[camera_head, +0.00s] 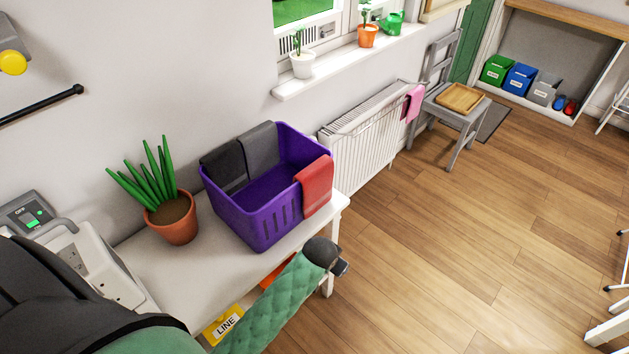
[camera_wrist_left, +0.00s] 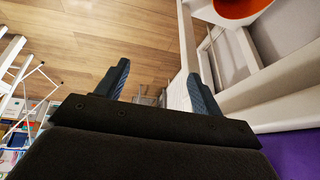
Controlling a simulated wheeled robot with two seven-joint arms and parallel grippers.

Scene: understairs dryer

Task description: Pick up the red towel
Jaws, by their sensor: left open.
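The red towel (camera_head: 316,186) hangs over the right rim of the purple basket (camera_head: 262,218), with its lower part down the outside. A black towel (camera_head: 225,166) and a grey towel (camera_head: 260,150) hang over the back rim. My left gripper (camera_head: 342,267) is below and slightly right of the red towel in the head view, apart from it, beside the bench's front edge. In the left wrist view the two fingers (camera_wrist_left: 158,78) are spread with nothing between them. The red towel is not identifiable there. My right gripper is out of view.
The basket stands on a white bench (camera_head: 195,273) beside a potted plant (camera_head: 172,217). A yellow LINE label (camera_head: 225,325) shows below the bench top. A radiator (camera_head: 365,145) is behind, and a chair (camera_head: 452,104) holds a wooden tray.

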